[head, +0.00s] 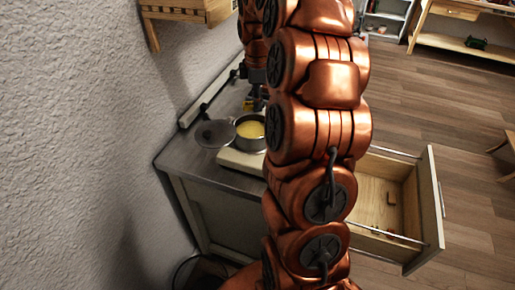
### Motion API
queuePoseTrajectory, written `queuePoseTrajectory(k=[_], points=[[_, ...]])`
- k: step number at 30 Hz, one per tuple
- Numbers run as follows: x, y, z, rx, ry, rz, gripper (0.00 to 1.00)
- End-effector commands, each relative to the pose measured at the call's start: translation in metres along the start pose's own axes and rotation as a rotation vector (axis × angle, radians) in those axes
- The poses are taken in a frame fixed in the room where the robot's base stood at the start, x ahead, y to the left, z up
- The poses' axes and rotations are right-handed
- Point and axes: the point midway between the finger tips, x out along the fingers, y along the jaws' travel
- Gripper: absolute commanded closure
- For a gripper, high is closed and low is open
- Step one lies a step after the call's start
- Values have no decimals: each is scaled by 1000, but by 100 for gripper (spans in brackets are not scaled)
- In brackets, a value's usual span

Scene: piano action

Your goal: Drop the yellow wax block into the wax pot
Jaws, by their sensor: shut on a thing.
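The wax pot (241,145) is a small metal pot with yellow content. It stands on a pale plate (232,158) on the grey counter. My gripper (255,103) is small and dark in the picture, just above the pot's far rim as seen here. It is shut on the yellow wax block (248,104), of which a small part shows. I cannot tell how high the block is or whether it is over the pot's opening. My copper arm hides the pot's right edge and part of the gripper.
A dark round lid (213,133) is left of the pot. The grey counter (192,152) runs along the wall. A drawer (436,205) stands open at right, with a small brown piece (391,198) inside. A wooden shelf (190,10) hangs at upper left.

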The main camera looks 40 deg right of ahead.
Motion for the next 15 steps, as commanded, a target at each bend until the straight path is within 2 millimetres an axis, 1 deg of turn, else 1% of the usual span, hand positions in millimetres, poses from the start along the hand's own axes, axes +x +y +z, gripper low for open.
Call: queuePoseTrajectory(k=[4, 12, 15], points=[[14, 0, 3, 7, 0, -3, 89], [42, 0, 2, 6, 1, -2, 89], [49, -1, 2, 5, 0, -4, 89]])
